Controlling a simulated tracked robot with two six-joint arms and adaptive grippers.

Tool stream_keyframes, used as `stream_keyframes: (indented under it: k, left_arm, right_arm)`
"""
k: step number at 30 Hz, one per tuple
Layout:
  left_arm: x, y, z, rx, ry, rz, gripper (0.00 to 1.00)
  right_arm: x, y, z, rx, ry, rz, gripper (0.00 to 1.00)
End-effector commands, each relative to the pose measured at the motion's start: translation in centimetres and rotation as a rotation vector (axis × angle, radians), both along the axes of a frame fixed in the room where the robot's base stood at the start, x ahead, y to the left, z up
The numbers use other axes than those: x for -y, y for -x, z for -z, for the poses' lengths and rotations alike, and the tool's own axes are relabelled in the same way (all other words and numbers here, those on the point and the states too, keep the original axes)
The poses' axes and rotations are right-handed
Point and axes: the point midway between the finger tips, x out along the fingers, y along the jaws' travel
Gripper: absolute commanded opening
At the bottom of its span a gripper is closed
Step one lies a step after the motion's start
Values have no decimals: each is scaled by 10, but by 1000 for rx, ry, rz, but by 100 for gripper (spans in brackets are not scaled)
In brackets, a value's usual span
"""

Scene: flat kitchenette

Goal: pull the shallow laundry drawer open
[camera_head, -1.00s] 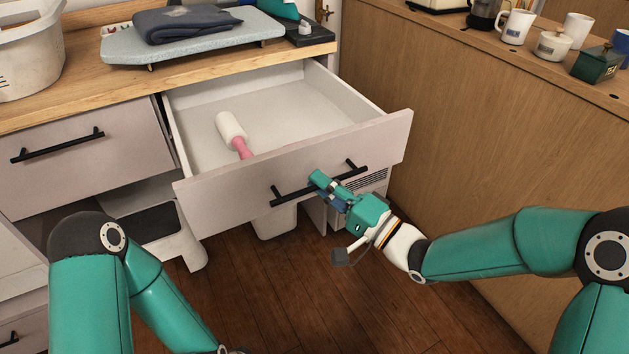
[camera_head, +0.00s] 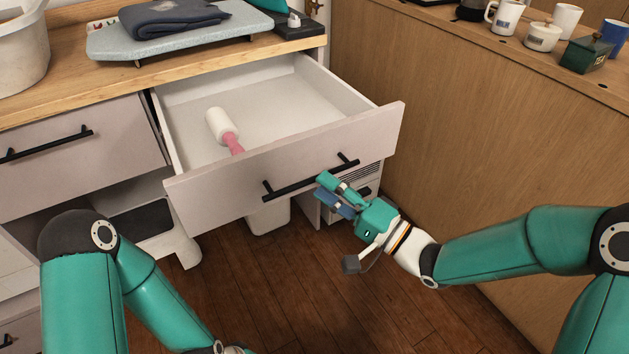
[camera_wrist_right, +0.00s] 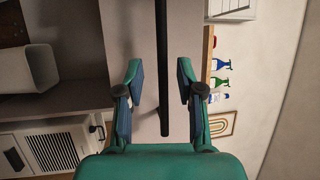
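The shallow laundry drawer (camera_head: 215,188) stands pulled well out below the wooden counter, its pale inside showing. A black bar handle (camera_head: 311,177) runs across its front. My right gripper (camera_head: 327,194) is open just in front of and below the handle's right part, apart from it. In the right wrist view, the black handle (camera_wrist_right: 162,60) shows between the two spread fingers (camera_wrist_right: 163,95), with nothing gripped. My left arm comes in at the lower left, but its gripper is out of the frame.
A white and pink lint roller (camera_head: 222,127) lies in the drawer. A second closed drawer (camera_head: 75,160) is to the left. An ironing board (camera_head: 175,38) with folded dark cloth (camera_head: 172,17) rests on the counter. A wooden side panel (camera_head: 440,120) bounds the right; floor is clear in front.

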Motion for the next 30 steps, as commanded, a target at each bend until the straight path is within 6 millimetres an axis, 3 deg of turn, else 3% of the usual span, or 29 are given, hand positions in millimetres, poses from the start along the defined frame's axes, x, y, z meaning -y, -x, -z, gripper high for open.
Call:
stream_keyframes:
  k: [6, 12, 30]
  left_arm:
    - [0, 0, 0, 0, 0, 0, 40]
    - [0, 0, 0, 0, 0, 0, 40]
    - [0, 0, 1, 0, 0, 0, 40]
  right_arm:
    - [37, 27, 9, -3, 1, 6, 37]
    - [59, 46, 15, -3, 1, 2, 37]
    - [66, 53, 17, -1, 2, -1, 37]
